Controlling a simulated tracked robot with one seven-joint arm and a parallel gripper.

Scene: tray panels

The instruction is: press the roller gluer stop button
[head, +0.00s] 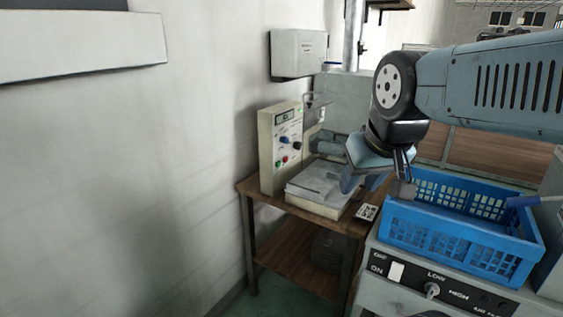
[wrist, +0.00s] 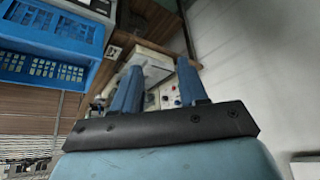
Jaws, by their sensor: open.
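The roller gluer (head: 318,187) stands on a small wooden table by the wall, with an upright cream control panel (head: 267,150) at its left. The panel carries a small display, dark knobs, a red button (head: 285,159) and a green button (head: 278,163); labels are too small to read. My gripper (head: 376,185) is open and empty, to the right of the gluer and apart from the panel, near the blue crate. In the wrist view my gripper (wrist: 158,78) shows two spread blue fingers, with the panel (wrist: 170,97) partly visible between them.
A blue crate (head: 455,238) sits on a grey machine with a switch and knob, below and right of my gripper. The wooden table (head: 297,268) has a lower shelf. A white box (head: 298,53) hangs on the wall above the gluer. The panel's left side is clear.

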